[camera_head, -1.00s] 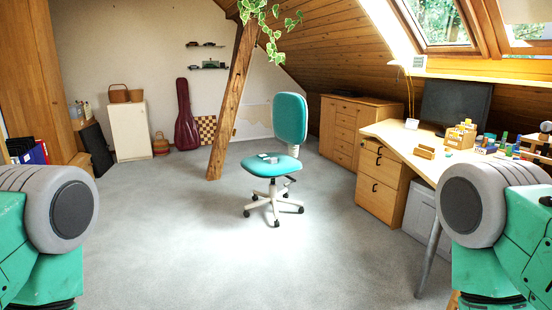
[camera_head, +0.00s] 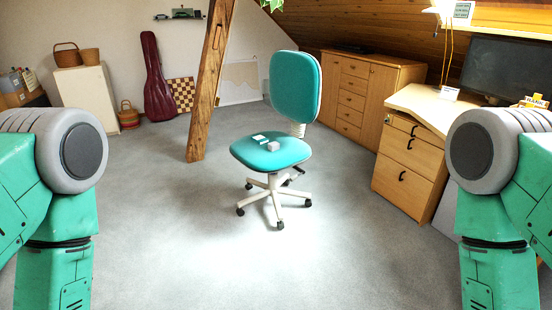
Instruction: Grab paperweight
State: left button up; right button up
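A small grey block (camera_head: 273,146), which may be the paperweight, sits on the seat of the teal swivel chair (camera_head: 296,155) in the middle of the room. A small flat pale item with a dark patch (camera_head: 260,138) lies beside it on the seat. Both are too small to make out in detail. My two green arms stand at the left and right edges of the view, well short of the chair. Neither gripper shows in the picture.
Open grey carpet (camera_head: 180,240) lies between me and the chair. A timber post (camera_head: 209,85) stands behind it to the left. A wooden drawer unit (camera_head: 408,170) and desk (camera_head: 424,105) stand at the right. A wooden cabinet (camera_head: 352,95) is at the back.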

aim_at(274, 146)
jog(key=i+j, duration=0.2)
jog(key=i, duration=0.2)
jog(key=i+j+z, duration=0.1)
jog(key=i, duration=0.3)
jog(key=i+j, duration=0.25)
jog(key=i, duration=0.25)
jog(key=i+j+u, duration=0.1)
jog(key=i+j, duration=0.15)
jog(key=i, duration=0.25)
jog(key=i+j, duration=0.2)
jog(key=i, duration=0.3)
jog(key=i+j+u, duration=0.1)
jog(key=i, duration=0.4)
jog(key=i+j, duration=0.3)
jog(key=i, duration=0.25)
jog(key=k+u, duration=0.05)
